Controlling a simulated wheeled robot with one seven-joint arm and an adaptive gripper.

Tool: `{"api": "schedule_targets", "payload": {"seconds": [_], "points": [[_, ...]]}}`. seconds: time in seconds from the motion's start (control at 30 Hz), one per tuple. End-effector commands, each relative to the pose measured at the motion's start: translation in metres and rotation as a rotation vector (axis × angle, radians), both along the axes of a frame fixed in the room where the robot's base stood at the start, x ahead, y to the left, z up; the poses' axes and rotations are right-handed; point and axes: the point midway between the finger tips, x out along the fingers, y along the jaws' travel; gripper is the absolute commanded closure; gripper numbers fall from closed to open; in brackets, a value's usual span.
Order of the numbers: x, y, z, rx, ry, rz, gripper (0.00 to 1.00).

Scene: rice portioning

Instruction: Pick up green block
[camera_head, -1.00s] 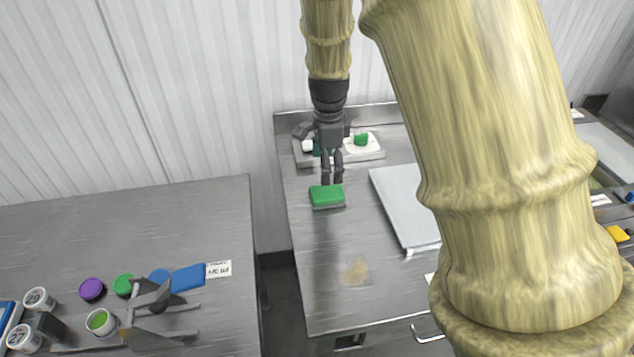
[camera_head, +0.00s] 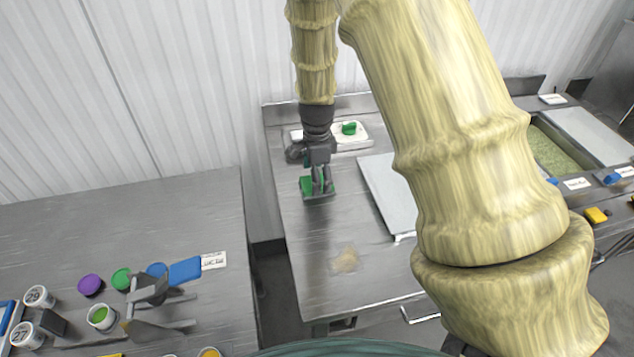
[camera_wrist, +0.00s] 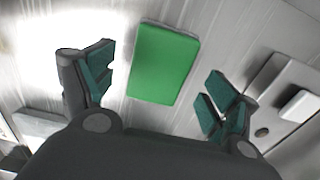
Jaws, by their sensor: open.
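The green block (camera_head: 305,187) lies on the steel table, in the head view partly hidden behind my gripper (camera_head: 322,187). In the wrist view the green block (camera_wrist: 164,64) shows as a flat green rectangle, slightly tilted. It lies between and a little beyond the fingers of my gripper (camera_wrist: 158,92), which are spread wide apart with teal pads. Neither finger visibly touches the block. My gripper is open and empty, pointing down over the block. The exact height above the table is hard to tell.
A white tray (camera_head: 362,143) with a small green-handled item (camera_head: 349,128) stands behind the gripper. A pale flat board (camera_head: 385,185) lies to the right. A tan patch (camera_head: 345,259) lies in front. The left table (camera_head: 100,225) holds several lidded pots and tools.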

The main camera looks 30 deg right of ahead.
Motion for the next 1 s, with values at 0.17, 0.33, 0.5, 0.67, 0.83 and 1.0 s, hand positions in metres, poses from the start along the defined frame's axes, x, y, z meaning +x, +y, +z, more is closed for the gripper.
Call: {"api": "schedule_targets", "payload": {"seconds": [0.17,0.33,0.5,0.67,0.83,1.0], "points": [[0.000,0.000,-0.016,0.001,0.002,0.000,0.12],[0.000,0.000,-0.023,0.001,0.001,0.000,0.12],[0.000,0.000,-0.024,0.000,0.000,0.000,0.12],[0.000,0.000,-0.024,0.000,0.000,0.000,0.29],[0.000,0.000,-0.023,0.000,0.000,0.000,0.60],[0.000,0.000,-0.023,0.000,0.000,0.000,0.69]]}}
